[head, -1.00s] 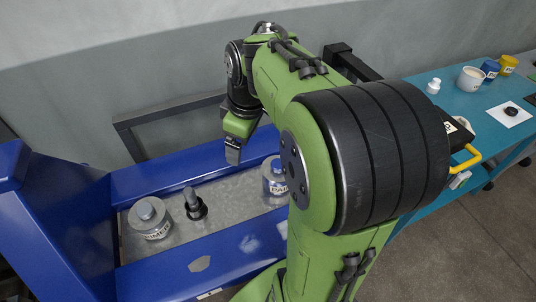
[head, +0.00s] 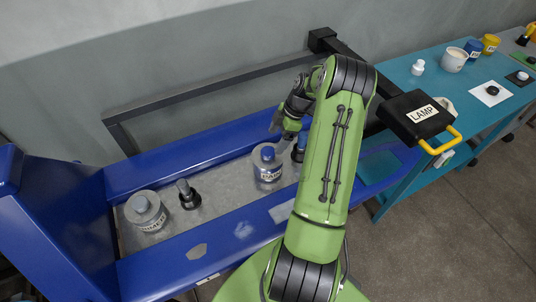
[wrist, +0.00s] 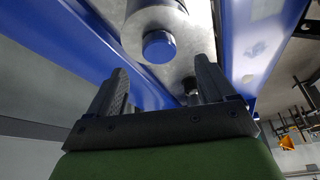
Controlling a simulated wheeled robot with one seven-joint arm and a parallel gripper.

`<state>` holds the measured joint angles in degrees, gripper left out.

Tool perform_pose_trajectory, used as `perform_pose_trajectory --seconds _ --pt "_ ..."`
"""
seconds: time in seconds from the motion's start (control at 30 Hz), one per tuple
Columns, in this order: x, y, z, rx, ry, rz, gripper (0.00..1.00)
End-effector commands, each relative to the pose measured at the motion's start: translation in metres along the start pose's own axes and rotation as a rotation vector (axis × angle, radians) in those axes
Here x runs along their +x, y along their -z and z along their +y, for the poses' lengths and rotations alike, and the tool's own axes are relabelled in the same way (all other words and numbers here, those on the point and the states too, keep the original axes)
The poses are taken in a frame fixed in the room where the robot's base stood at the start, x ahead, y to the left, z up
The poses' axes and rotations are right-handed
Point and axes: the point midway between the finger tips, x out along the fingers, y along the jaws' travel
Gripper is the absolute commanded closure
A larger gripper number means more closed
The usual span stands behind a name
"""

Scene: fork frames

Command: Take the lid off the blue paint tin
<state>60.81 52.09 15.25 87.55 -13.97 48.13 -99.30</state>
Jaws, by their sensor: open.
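A grey tin with a blue knob on its lid and a label that seems to read PAINT (head: 268,174) stands upright in the blue-sided metal tray. Its lid is on. In the wrist view the blue knob (wrist: 159,46) shows just past the fingertips, roughly between them and apart from both. My gripper (wrist: 160,82) is open and empty. In the head view my gripper (head: 276,122) is small beside my arm, above and just behind the tin; its fingers are hard to make out.
The tray (head: 225,205) also holds another grey labelled tin (head: 147,214), a dark bottle (head: 187,195) and a dark item (head: 299,150) partly behind my arm. A black LAMP box (head: 415,117) is at right. The teal table (head: 440,88) holds a blue pot (head: 473,49) and other small containers.

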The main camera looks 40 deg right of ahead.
Motion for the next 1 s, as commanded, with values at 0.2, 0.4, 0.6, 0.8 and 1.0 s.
perform_pose_trajectory --seconds 0.2,0.4,0.6,0.8,1.0 --pt "0.029 0.003 0.000 0.000 0.003 0.001 0.17" --pt "0.061 0.004 0.001 0.001 0.002 0.000 0.17" --pt "0.064 0.004 0.002 0.000 0.000 -0.001 0.17" --pt "0.063 0.004 0.002 0.001 0.000 -0.001 0.43" --pt "0.063 0.004 0.002 0.001 -0.001 -0.001 0.73"
